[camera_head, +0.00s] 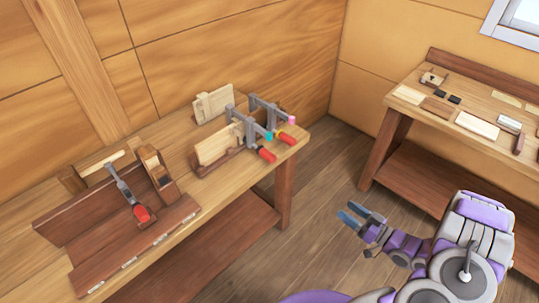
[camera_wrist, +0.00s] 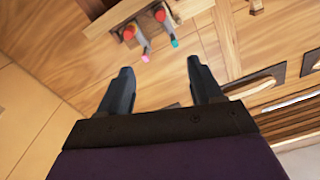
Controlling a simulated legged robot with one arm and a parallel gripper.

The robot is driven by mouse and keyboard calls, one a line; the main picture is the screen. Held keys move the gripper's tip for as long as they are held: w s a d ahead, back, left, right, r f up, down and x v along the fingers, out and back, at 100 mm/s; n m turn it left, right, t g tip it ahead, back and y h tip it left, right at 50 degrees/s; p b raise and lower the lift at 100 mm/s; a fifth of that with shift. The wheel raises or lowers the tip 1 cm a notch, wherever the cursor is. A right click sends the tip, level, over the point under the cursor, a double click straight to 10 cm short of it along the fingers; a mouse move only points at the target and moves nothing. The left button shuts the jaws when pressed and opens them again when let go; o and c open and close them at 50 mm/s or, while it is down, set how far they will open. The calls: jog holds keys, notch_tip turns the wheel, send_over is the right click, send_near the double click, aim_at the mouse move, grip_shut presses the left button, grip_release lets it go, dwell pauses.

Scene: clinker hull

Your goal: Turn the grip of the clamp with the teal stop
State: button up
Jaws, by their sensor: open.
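The clamp with the teal stop (camera_head: 240,118) is grey and stands at the right end of the left workbench, gripping light wooden boards. Its teal stop (camera_head: 268,136) sits near its red grip (camera_head: 267,155), which points toward the bench's front edge. In the wrist view the teal stop (camera_wrist: 174,43) and its red grip (camera_wrist: 160,13) show near the top. A similar clamp with a pink stop (camera_head: 291,120) stands just behind and right. My gripper (camera_head: 347,211) is open and empty, out over the floor to the right of the bench, apart from both clamps.
A second bench (camera_head: 400,118) with small parts stands at right. Open floor (camera_head: 310,195) lies between them.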

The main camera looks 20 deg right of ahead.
dwell(0.3)
jog(key=m, duration=0.2)
send_near(266, 155)
jog(key=b+x, duration=0.1)
jog(key=x, duration=0.2)
jog(key=f+b+x, duration=0.1)
jog(key=x, duration=0.3)
jog(key=d+b+x, duration=0.1)
jog(key=x, duration=0.3)
jog(key=shift+w+f+b, duration=0.35)
jog(key=shift+w+b, duration=0.05)
jog(key=shift+c, duration=0.4)
jog(key=c, duration=1)
jog(key=shift+o, duration=0.2)
jog(key=shift+n, duration=0.3)
